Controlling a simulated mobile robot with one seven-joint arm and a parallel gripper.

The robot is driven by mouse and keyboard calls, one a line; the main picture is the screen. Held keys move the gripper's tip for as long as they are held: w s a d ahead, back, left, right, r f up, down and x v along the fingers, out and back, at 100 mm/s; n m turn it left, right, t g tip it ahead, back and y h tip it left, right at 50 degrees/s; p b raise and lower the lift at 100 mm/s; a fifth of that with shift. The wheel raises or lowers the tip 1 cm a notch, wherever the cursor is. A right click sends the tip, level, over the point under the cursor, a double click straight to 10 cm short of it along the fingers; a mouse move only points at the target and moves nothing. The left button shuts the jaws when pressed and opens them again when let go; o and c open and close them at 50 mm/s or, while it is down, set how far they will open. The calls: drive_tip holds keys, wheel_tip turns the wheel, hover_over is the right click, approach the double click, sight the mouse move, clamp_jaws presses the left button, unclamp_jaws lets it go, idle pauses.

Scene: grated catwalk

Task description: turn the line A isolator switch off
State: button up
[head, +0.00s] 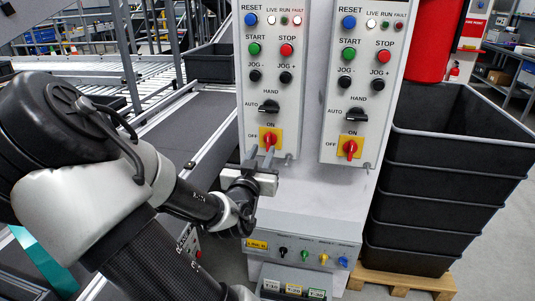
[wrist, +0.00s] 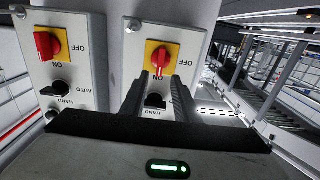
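The left control panel (head: 262,95) has a red isolator knob (head: 270,139) on a yellow plate, with ON above it and OFF to its left. The knob stands roughly upright, toward ON. My gripper (head: 262,155) is just below and in front of it, fingers apart. In the wrist view, which is upside down, this knob (wrist: 160,57) shows between my open fingertips (wrist: 159,76); contact cannot be told. The right panel (head: 362,95) has a matching red knob (head: 350,147), also upright toward ON; it also shows in the wrist view (wrist: 46,45). I cannot read which is line A.
Black selector handles (head: 268,107) sit above the isolators. A lower box (head: 305,252) carries small coloured knobs and tags. Stacked black crates (head: 440,165) on a pallet stand right. A conveyor (head: 200,125) runs behind my arm on the left.

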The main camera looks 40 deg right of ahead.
sight(268, 140)
drive_tip(key=b+x, duration=0.1)
drive_tip(key=x, duration=0.6)
drive_tip(key=shift+s, duration=0.1)
clamp_jaws()
